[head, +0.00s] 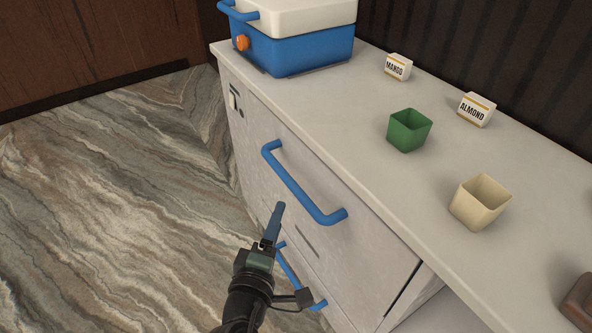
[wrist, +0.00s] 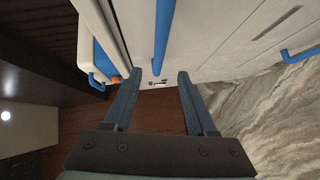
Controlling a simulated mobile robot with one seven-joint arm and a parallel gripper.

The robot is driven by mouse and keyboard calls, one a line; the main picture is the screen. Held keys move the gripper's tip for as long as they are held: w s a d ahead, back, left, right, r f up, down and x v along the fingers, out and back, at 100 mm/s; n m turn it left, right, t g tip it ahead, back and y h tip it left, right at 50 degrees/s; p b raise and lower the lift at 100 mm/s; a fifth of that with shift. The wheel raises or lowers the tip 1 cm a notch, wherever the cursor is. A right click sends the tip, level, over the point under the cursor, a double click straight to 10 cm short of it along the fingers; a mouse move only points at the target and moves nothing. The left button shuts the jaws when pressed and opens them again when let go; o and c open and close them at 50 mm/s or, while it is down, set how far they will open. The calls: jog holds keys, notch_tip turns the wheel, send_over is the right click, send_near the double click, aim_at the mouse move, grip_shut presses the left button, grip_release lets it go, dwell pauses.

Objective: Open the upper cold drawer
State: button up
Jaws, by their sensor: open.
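The upper cold drawer (head: 335,245) is shut in the pale front of the counter. Its blue bar handle (head: 300,188) slants across the drawer front. My gripper (head: 277,214) is in front of the drawer, just below and left of the handle in the head view, and empty. In the wrist view my two dark fingers (wrist: 160,75) are spread apart. The upper handle also shows there as a blue bar (wrist: 162,38) in the gap between the fingertips. I cannot tell how far ahead of them it is.
A lower blue handle (head: 288,267) is partly behind my gripper. On the countertop (head: 340,115) are a blue and white cooler (head: 300,50), a green cup (head: 408,131), a cream cup (head: 479,203), and MANGO (head: 397,68) and ALMOND (head: 475,110) signs. The marbled floor (head: 110,200) at left is clear.

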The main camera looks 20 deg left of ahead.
aim_at(290, 184)
jog(key=w, duration=0.4)
jog(key=w+a+f+b, duration=0.1)
jog(key=w, duration=0.3)
jog(key=w+b, duration=0.1)
jog(key=w, duration=0.3)
jog(key=shift+a+f, duration=0.25)
jog(key=shift+f, duration=0.1)
grip_shut()
dwell(0.9)
